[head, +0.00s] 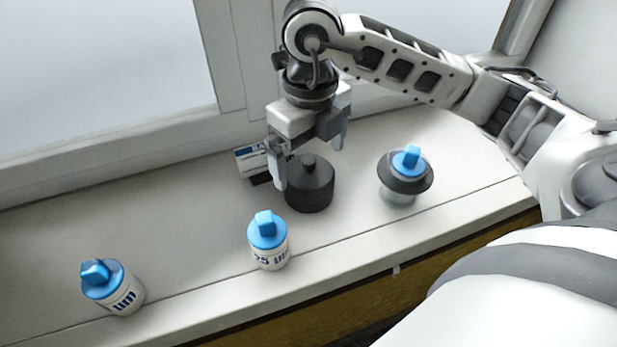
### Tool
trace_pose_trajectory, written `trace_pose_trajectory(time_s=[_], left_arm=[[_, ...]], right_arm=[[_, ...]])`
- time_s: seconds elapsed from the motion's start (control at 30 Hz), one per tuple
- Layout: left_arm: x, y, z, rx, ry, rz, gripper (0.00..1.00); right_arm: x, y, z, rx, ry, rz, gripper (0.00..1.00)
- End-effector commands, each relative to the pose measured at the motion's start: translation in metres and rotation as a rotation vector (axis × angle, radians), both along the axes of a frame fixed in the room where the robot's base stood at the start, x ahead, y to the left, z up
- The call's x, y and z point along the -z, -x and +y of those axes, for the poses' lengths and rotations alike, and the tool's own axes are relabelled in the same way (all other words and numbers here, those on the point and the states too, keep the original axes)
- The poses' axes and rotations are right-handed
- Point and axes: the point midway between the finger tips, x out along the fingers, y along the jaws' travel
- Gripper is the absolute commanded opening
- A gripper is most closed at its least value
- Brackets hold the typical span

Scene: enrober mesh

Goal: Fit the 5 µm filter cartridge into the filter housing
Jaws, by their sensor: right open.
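The filter housing (396,194), a grey cup with a wide dark rim, stands upright at the right of the sill. A blue grip tab (407,158) rises from its opening, so a cartridge seems to sit in it; its label is hidden. A dark round cap with a knob (311,188) stands left of the housing. My right gripper (309,156) is open, its fingers around the knob's level; I cannot tell whether they touch the cap. A white cartridge with blue top (268,246) reads "25 µm". Another such cartridge (116,288) shows only "µm". My left gripper is out of view.
A small white and blue label card or box (250,160) stands behind my right gripper, partly hidden. The window frame (110,135) bounds the sill at the back. The sill's front edge drops off near the cartridges. The sill's left part is clear.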

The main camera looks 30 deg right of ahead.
Motion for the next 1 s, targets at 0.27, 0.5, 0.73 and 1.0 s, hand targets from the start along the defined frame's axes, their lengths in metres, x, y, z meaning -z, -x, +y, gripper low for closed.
trace_pose_trajectory(time_s=[0.27,0.5,0.73,1.0], left_arm=[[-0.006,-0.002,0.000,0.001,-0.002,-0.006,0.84],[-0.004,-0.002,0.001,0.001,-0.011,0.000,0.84],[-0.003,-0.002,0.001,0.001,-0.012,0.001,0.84],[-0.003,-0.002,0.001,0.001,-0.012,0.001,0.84]], right_arm=[[0.023,0.001,0.001,0.000,0.000,0.005,1.00],[0.056,0.000,0.002,-0.001,0.000,0.002,1.00],[0.060,0.000,0.002,-0.002,-0.001,0.000,1.00],[0.059,-0.001,0.002,-0.001,-0.001,0.000,0.54]])
